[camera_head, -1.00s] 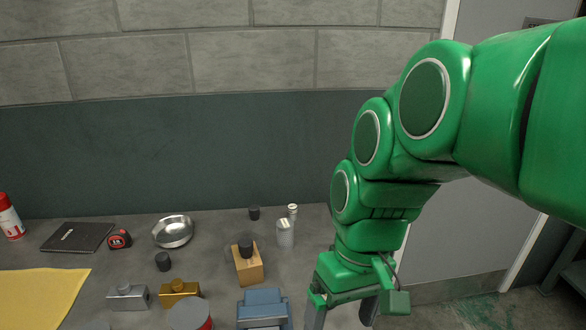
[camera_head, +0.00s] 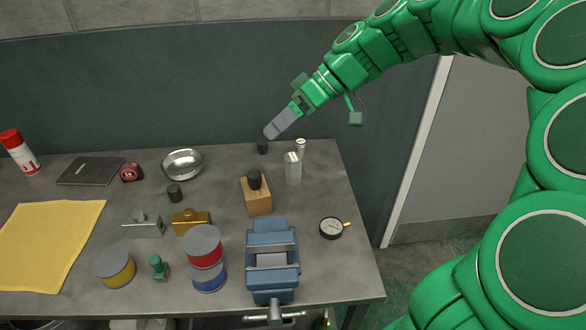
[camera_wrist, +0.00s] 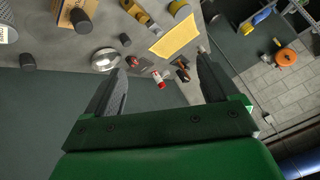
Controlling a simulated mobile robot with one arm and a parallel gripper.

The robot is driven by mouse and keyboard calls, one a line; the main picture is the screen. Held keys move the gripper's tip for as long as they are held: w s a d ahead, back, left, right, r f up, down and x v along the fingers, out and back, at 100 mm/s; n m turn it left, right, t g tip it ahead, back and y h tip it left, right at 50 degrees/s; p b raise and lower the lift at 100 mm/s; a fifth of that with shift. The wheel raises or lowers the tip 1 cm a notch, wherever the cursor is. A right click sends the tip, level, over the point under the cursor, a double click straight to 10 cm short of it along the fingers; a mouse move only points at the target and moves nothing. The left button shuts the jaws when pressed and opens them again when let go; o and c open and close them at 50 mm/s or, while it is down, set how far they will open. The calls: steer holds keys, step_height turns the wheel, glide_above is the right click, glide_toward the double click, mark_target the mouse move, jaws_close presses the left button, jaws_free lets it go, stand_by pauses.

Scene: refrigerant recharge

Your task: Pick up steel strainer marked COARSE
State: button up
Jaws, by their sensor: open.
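A pale steel cylinder (camera_head: 293,169), which looks like a strainer, stands upright at the back right of the bench; its marking is too small to read. In the wrist view a perforated steel cylinder (camera_wrist: 6,27) with a partly cut-off label shows at the left edge. A smaller light cylinder (camera_head: 300,148) stands just behind the steel one in the head view. My gripper (camera_head: 270,132) is in the air near the back of the bench, up and left of the steel cylinder. In the wrist view its jaws (camera_wrist: 160,78) are apart and empty.
A dark cylinder (camera_head: 263,147) stands near the gripper. A blue vise (camera_head: 272,270), a gauge (camera_head: 331,227), several tins and a steel bowl (camera_head: 183,164) share the bench.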

steer(key=w+d+f+n+t+y, duration=0.1)
steer(key=w+d+f, duration=0.15)
steer(key=w, duration=0.45)
steer(key=w+d+f+n+t+y, duration=0.1)
steer(key=w+d+f+t, duration=0.1)
steer(key=w+d, duration=0.35)
steer(key=w+d+f+n+t+y, duration=0.1)
steer(key=w+d+f, duration=0.1)
steer(key=w, duration=0.6)
glide_toward(293, 165)
steer(key=shift+t+y, duration=0.3)
steer(key=w+f, duration=0.1)
steer(key=w+a+f, duration=0.1)
steer(key=w+f, duration=0.1)
steer(key=shift+w+a+f, duration=0.15)
steer(key=shift+a+f, duration=0.2)
steer(key=shift+x, duration=3.95)
steer(key=shift+d+f, duration=0.1)
steer(key=shift+f, duration=0.05)
steer(key=c, duration=1.2)
